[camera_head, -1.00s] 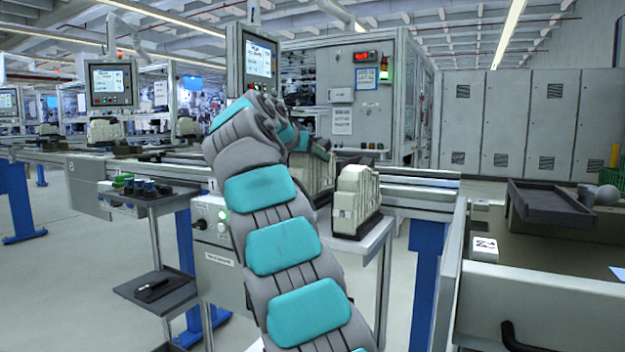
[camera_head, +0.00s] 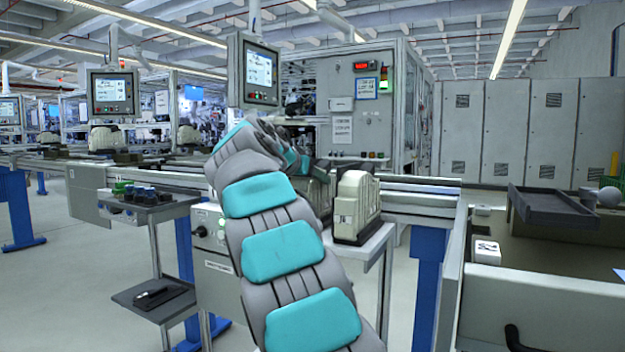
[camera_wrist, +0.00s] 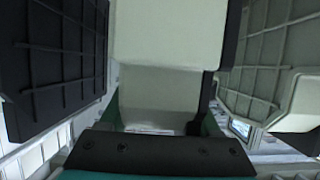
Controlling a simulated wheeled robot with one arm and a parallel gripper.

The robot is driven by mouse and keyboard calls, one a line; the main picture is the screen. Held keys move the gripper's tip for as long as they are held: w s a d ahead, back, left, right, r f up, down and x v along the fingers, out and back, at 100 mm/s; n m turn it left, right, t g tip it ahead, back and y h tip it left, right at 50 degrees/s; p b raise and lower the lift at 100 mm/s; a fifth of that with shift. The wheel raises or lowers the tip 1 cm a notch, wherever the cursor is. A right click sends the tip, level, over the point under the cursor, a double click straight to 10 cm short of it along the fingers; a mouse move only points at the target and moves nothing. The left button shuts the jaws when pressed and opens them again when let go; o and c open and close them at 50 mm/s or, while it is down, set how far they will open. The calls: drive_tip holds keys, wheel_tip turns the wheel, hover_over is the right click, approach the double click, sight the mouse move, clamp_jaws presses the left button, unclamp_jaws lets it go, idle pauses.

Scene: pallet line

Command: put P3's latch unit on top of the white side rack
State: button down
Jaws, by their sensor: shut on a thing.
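A cream latch unit (camera_head: 358,206) stands upright on a dark base on the white side rack (camera_head: 376,246), right of my arm in the head view. Another cream unit (camera_head: 318,194) shows just left of it, under my gripper and mostly hidden by my arm. My gripper (camera_head: 304,162) is largely hidden behind my own arm there. In the wrist view my gripper's dark bar (camera_wrist: 160,154) crosses the bottom, and a cream block (camera_wrist: 168,60), the held latch unit, fills the middle. I cannot tell whether its underside touches anything.
A conveyor rail (camera_head: 425,200) runs behind the rack. A small side table with dark and green parts (camera_head: 148,198) stands left. A dark tray (camera_head: 550,205) lies on the right bench. In the wrist view, a dark ribbed panel (camera_wrist: 55,60) is left and another cream unit (camera_wrist: 300,104) right.

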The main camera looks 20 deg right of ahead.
drive_tip(key=shift+f, duration=0.15)
drive_tip(key=shift+c, duration=0.6)
unclamp_jaws()
drive_tip(key=v, duration=1.2)
drive_tip(key=shift+r, duration=0.25)
